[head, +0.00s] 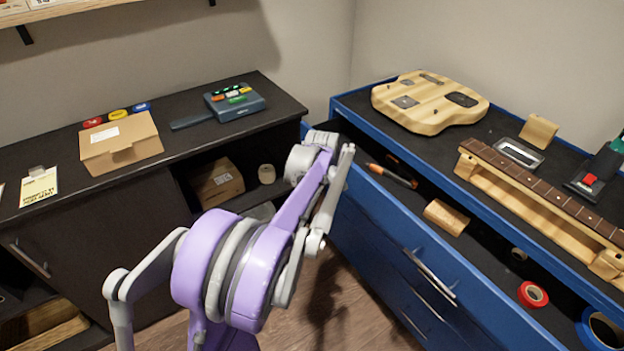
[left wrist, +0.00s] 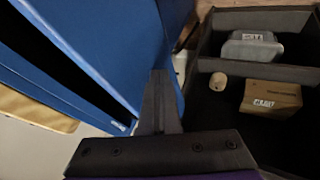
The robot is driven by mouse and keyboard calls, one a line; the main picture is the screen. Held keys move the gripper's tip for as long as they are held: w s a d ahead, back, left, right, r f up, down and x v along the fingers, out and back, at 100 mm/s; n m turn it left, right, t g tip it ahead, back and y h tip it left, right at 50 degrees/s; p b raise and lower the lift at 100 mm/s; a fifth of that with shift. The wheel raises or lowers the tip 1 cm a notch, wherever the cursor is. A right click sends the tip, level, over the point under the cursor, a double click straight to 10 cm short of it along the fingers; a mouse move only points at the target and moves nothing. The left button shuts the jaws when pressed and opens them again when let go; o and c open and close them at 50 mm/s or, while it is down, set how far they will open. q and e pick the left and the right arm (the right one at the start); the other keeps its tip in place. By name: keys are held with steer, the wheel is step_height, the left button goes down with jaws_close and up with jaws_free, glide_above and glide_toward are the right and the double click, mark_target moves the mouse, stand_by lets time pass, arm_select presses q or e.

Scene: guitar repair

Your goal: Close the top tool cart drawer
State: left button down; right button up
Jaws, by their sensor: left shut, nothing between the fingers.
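The blue tool cart (head: 345,104) stands at the right. Its top drawer (head: 395,225) is pulled out, showing a dark interior with loose items and a metal handle (head: 430,277) on its front. My left arm reaches up to the drawer's far left end. In the left wrist view my left gripper (left wrist: 158,85) is shut and empty, beside the blue drawer panel (left wrist: 95,45); I cannot tell whether they touch. The fingertips are hidden behind my wrist in the head view. My right gripper is not in view.
In the drawer lie an orange-handled tool (head: 392,176), a wooden block (head: 446,217) and red tape (head: 533,294). A guitar body (head: 425,105) and neck (head: 540,190) rest on the cart top. A dark bench (head: 60,170) with a cardboard box (head: 120,145) stands left. Floor shows between them.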

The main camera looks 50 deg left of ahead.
arm_select(q)
glide_above(367, 168)
steer(key=shift+s+p, duration=0.35)
steer(key=shift+p, duration=0.1)
steer(key=shift+w+r, duration=0.1)
steer(key=shift+w, duration=0.25)
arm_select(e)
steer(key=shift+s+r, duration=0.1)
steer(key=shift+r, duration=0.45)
